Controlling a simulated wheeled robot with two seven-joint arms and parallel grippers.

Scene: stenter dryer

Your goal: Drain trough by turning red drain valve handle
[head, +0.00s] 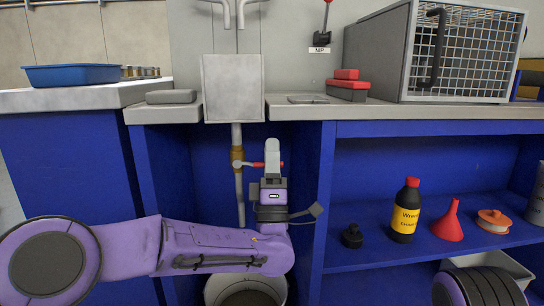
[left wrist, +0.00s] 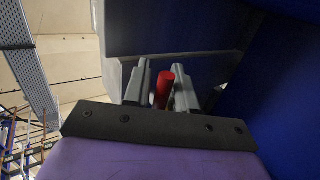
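The red drain valve handle (head: 258,164) is on a brass valve (head: 237,157) in the vertical drain pipe (head: 238,194) under the grey trough box (head: 233,88). It lies about level, pointing right. My left gripper (head: 272,150) points up at the handle, its fingers hiding the middle part; red shows on both sides. In the left wrist view the red handle (left wrist: 163,90) stands between the two grey fingers, with narrow gaps beside it, so the gripper looks open around it. My right gripper is not in view.
A bucket (head: 247,292) stands below the pipe. Blue cabinet walls (head: 324,190) flank the bay. The right shelf holds a black-and-yellow bottle (head: 405,212), a red funnel (head: 449,221) and an orange spool (head: 494,220). A wire-front cage (head: 468,52) sits on the counter.

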